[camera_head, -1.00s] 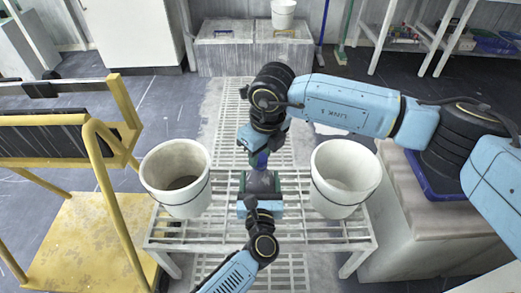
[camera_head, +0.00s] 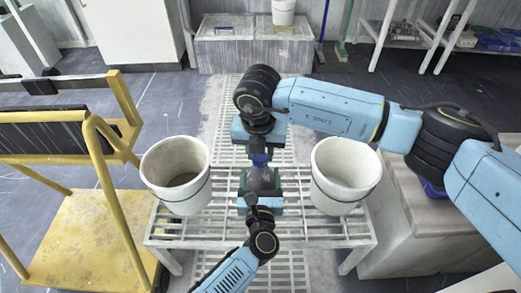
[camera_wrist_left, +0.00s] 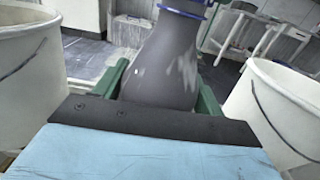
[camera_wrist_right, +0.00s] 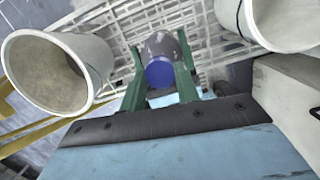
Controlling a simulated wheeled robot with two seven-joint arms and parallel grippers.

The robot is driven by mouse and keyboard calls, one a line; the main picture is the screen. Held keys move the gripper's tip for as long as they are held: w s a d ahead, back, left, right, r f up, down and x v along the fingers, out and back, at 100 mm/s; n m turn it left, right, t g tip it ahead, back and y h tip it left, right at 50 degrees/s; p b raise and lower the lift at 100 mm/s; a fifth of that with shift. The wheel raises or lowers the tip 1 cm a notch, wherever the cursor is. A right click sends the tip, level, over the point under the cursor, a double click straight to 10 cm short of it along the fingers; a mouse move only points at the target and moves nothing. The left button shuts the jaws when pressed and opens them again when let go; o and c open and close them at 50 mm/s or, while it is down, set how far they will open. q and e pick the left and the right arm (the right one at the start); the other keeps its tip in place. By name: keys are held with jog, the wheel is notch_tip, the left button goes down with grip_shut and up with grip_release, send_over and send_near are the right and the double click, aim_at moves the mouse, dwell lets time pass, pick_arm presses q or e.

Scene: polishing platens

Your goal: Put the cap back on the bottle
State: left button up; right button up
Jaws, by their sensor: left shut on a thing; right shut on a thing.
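A dark grey bottle (camera_wrist_left: 165,62) stands between the green fingers of my left gripper (camera_wrist_left: 163,90), which is shut on it. In the head view the bottle (camera_head: 263,178) is above the slatted rack, between two white buckets. My right gripper (camera_head: 258,157) comes from above and is shut on the blue cap (camera_wrist_right: 160,73). The cap is at the bottle's top, in line with it in the right wrist view. Blue also shows at the bottle's neck in the left wrist view (camera_wrist_left: 186,10). I cannot tell whether the cap is seated.
White buckets stand left (camera_head: 176,178) and right (camera_head: 343,178) of the bottle on the slatted rack (camera_head: 300,232). A yellow cart (camera_head: 75,225) is at the left. A pale block (camera_head: 410,225) is at the right. Grated floor lies behind the rack.

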jog(key=m+h, duration=0.1)
jog(key=m, duration=0.5)
jog(key=shift+a, duration=0.15)
jog(key=m, duration=0.4)
jog(key=shift+g, duration=0.4)
jog(key=m, duration=0.3)
jog(key=m+g, duration=0.1)
jog(key=m, duration=0.2)
jog(key=shift+w+h, duration=0.1)
jog(key=shift+h, duration=0.2)
jog(key=m, duration=0.4)
jog(key=shift+a+g, duration=0.1)
jog(key=shift+g, duration=0.2)
jog(key=shift+m, duration=1.1)
jog(key=o, duration=0.9)
